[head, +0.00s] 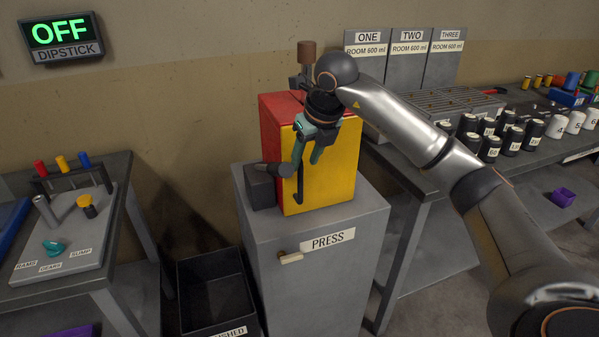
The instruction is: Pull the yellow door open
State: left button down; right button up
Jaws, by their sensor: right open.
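The yellow door (335,172) is the front face of a red box (272,130) on a grey cabinet. It looks closed, flush with the box. A dark vertical handle (299,186) runs near the door's left edge. My right gripper (307,158), with teal fingers, is open and points down in front of the door's upper left part, above the handle. One finger overlaps the handle's upper end in the picture; I cannot tell whether they touch. My right arm hides the door's top edge in part. My left gripper is not in view.
The grey cabinet (304,285) has a PRESS label and a small peg. A dark block (261,190) with a lever stands left of the box. An open black bin (212,295) is on the floor. Benches with jars (489,148) and tools (70,215) flank the cabinet.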

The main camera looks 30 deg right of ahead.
aim_at(302, 167)
jog(key=shift+x, duration=2.8)
jog(key=shift+r, duration=0.1)
grip_shut()
